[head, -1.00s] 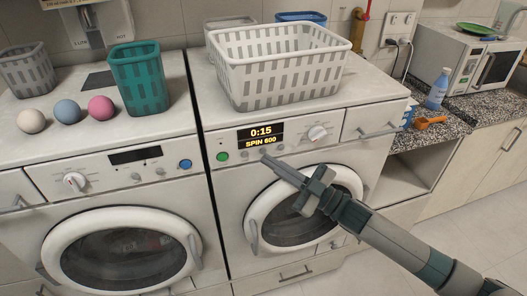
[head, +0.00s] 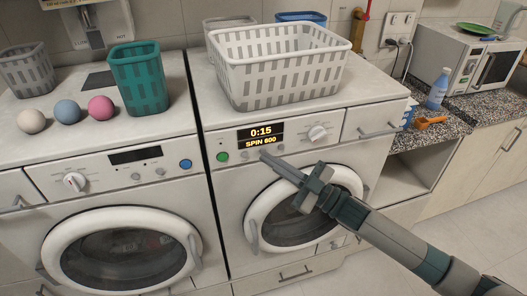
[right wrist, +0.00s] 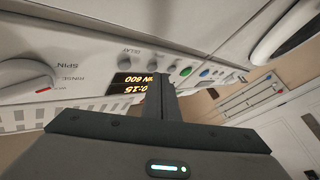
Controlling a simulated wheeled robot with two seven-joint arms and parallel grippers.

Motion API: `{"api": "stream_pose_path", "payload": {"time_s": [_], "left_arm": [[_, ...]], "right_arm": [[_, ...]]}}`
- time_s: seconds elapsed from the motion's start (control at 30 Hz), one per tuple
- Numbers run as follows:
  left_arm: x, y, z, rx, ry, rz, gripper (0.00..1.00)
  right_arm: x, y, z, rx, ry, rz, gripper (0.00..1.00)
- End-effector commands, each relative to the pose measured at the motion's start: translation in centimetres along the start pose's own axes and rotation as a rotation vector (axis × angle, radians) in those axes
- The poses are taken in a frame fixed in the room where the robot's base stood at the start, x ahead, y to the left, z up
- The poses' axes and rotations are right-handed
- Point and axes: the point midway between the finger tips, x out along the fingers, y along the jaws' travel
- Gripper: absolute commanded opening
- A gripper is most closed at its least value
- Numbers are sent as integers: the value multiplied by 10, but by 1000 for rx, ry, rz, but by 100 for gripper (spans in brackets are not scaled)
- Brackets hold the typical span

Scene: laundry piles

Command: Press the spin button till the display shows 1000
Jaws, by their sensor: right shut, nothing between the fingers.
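The right washing machine (head: 228,190) has a lit display (head: 261,136) that reads 0:15 over what looks like SPIN 800. The display also shows upside down in the right wrist view (right wrist: 133,86), partly covered by my fingers. My right gripper (head: 264,154) is shut and empty, its fingertips at the row of small grey buttons just under the display. The fingertips (right wrist: 160,78) hide part of that row, and I cannot tell whether they touch a button. A green button (head: 222,156) is left of the row. My left gripper is out of view.
A white basket (head: 283,70) stands on the right machine. The left machine (head: 90,180) has a dark display, a teal basket (head: 140,80) and three balls on top. A dial (head: 318,133) is right of the lit display. The floor at right is clear.

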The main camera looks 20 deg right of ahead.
Motion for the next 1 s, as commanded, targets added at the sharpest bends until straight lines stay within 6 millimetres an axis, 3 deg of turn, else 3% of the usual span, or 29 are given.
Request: {"api": "stream_pose_path", "payload": {"time_s": [1.0], "left_arm": [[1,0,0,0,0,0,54]], "right_arm": [[6,4,4,0,0,0,0]]}}
